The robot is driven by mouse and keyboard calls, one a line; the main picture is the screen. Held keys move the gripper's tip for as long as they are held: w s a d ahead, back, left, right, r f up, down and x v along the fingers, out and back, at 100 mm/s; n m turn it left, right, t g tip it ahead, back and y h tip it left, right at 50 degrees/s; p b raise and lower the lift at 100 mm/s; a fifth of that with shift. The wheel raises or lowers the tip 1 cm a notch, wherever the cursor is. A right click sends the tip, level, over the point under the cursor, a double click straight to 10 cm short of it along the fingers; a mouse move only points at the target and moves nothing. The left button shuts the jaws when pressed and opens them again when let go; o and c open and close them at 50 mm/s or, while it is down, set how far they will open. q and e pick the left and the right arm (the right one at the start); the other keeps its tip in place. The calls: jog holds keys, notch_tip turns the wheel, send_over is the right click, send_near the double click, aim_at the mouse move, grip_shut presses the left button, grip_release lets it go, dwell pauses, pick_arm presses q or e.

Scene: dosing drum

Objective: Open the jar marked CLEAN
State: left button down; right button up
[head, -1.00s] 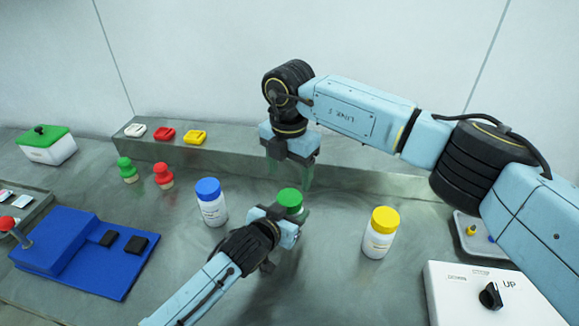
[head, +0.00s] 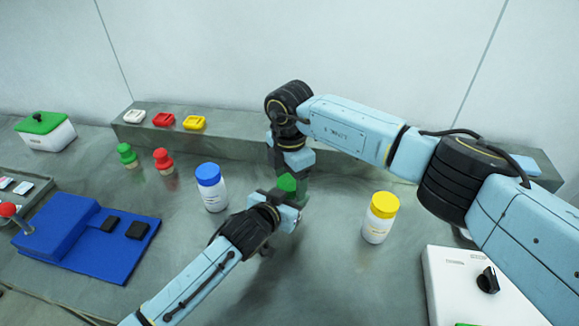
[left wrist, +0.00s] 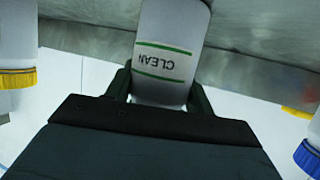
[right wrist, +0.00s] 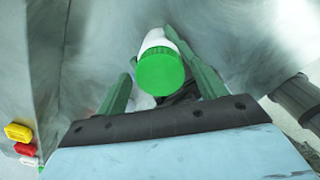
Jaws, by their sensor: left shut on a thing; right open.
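The CLEAN jar is white with green stripes and its label shows in the left wrist view (left wrist: 165,62). My left gripper (left wrist: 160,85) is shut on the jar's body. The jar's green lid (right wrist: 160,73) faces the right wrist camera and is on the jar. In the head view the green lid (head: 287,183) shows between the two grippers, and the body is mostly hidden. My right gripper (right wrist: 160,80) is open, its fingers on either side of the lid with gaps visible. In the head view my right gripper (head: 288,182) is above the jar, pointing down.
A blue-lidded jar (head: 211,188) stands left and a yellow-lidded jar (head: 379,218) right. Red (head: 163,161) and green (head: 127,156) stamp-like pieces stand behind left. A blue block stand (head: 80,238) is front left; a white box with a knob (head: 470,285) is front right.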

jog(key=shift+f, duration=0.15)
jog(key=shift+c, duration=0.4)
jog(key=c, duration=0.9)
jog(key=n, duration=0.6)
jog(key=shift+c, duration=0.2)
jog(key=n, duration=0.3)
jog(key=shift+n, duration=0.4)
jog(key=n, duration=0.3)
jog(key=shift+n, duration=0.4)
jog(key=o, duration=1.1)
